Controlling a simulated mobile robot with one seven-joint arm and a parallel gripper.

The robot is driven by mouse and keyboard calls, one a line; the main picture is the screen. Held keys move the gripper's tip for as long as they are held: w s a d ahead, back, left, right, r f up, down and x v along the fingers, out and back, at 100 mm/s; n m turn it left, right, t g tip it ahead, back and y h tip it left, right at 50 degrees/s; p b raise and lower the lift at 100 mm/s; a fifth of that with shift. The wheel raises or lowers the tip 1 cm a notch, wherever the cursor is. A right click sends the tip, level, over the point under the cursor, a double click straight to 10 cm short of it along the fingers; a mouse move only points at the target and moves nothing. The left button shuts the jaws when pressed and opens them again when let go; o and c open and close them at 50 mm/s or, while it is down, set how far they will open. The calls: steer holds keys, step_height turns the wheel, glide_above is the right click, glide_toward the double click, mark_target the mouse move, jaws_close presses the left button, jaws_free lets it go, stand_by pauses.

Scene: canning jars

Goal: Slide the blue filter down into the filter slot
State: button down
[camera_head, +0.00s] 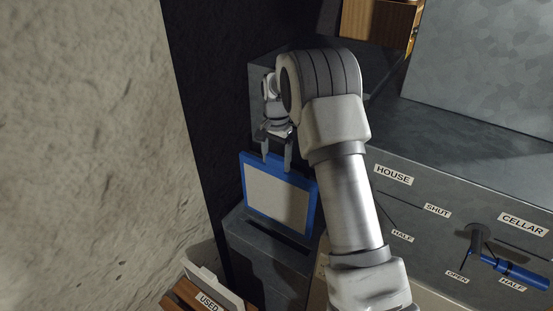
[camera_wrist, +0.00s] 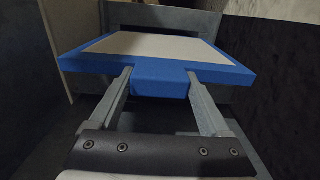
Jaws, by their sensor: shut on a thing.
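The blue filter (camera_head: 246,185) is a flat panel with a blue frame and a pale inner sheet. My gripper (camera_head: 278,161) is shut on its top edge and holds it roughly upright. In the wrist view the two fingers of my gripper (camera_wrist: 160,85) close on a blue tab of the filter (camera_wrist: 88,62). The filter slot (camera_head: 290,243) is a dark opening in the top of a grey housing, below and slightly right of the filter. The filter's lower edge appears above or behind the slot; I cannot tell whether they touch.
A grey cabinet (camera_head: 450,200) with HOUSE, SHUT, HALF, OPEN and CELLAR labels and a blue-handled lever (camera_head: 508,268) stands at the right. A brown crate marked USED (camera_head: 190,292) sits at lower left. A rough pale wall (camera_head: 80,150) fills the left.

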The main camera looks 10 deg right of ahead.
steer(key=b, duration=0.5)
glide_above(276, 209)
steer(key=w, duration=0.1)
steer(key=shift+d+f, duration=0.15)
steer(key=shift+f, duration=3.8)
steer(key=shift+f+b, duration=1.55)
steer(key=shift+f, duration=0.8)
steer(key=shift+f+b, duration=1.65)
steer(key=shift+f, duration=0.85)
steer(key=shift+f+b, duration=1.7)
steer(key=shift+f, duration=0.8)
